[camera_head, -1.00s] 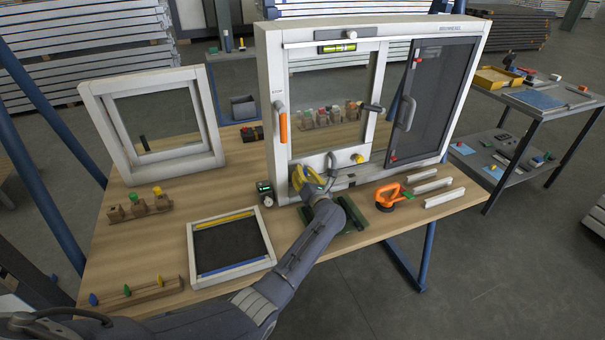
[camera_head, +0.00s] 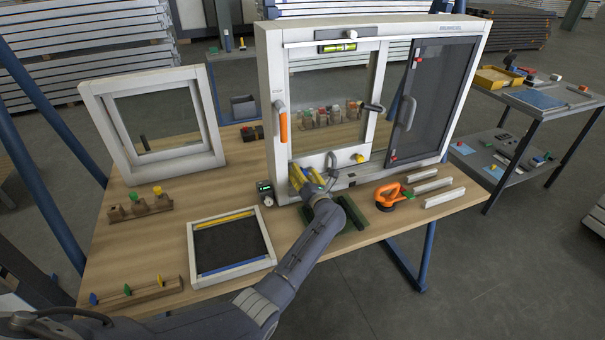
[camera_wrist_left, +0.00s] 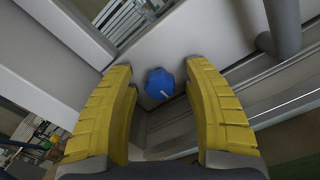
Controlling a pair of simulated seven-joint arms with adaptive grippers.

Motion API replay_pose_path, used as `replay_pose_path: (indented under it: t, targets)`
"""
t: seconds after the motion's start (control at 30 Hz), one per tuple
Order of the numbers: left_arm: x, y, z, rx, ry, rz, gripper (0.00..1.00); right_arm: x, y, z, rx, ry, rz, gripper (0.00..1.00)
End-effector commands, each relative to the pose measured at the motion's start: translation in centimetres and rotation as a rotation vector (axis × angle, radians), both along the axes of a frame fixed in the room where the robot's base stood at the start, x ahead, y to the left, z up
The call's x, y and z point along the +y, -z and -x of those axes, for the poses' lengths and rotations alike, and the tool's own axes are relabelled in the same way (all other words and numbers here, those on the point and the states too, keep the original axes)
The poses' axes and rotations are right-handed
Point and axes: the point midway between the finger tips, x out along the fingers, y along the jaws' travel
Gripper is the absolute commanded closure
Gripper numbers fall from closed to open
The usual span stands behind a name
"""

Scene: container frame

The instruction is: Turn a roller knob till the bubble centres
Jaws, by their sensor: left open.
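A white window frame (camera_head: 268,120) stands on the bench with a glazed sash on its left side. A yellow-green level vial (camera_head: 337,47) sits on its top rail; the bubble's position is too small to tell. A yellow knob (camera_head: 357,158) is on the lower rail, right of my left gripper (camera_head: 305,177). In the left wrist view a blue knob (camera_wrist_left: 160,83) with a white mark lies between and beyond the yellow fingertips of my left gripper (camera_wrist_left: 160,70). The fingers are open, one each side, with gaps to the knob. The right gripper is out of view.
A grey bar handle (camera_wrist_left: 284,25) rises right of the blue knob. An orange suction lifter (camera_head: 391,196) and white strips (camera_head: 432,186) lie to the right on the bench. A small screen frame (camera_head: 232,245) lies at the front, a small gauge (camera_head: 265,190) beside the window.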

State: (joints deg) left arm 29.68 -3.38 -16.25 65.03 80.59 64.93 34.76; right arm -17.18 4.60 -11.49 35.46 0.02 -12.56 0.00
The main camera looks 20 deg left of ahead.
Motion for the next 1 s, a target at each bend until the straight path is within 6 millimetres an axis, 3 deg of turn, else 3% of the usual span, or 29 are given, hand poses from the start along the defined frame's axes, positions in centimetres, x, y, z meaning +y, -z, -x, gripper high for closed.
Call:
replay_pose_path:
  t: [0.6, 1.0]
  targets:
    - [-4.3, 0.1, 5.2, 0.001, 0.001, 0.002, 0.49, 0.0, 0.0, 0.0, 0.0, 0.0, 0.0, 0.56]
    - [-4.7, 0.0, 5.8, 0.001, -0.001, 0.001, 0.49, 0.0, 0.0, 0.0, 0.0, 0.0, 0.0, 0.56]
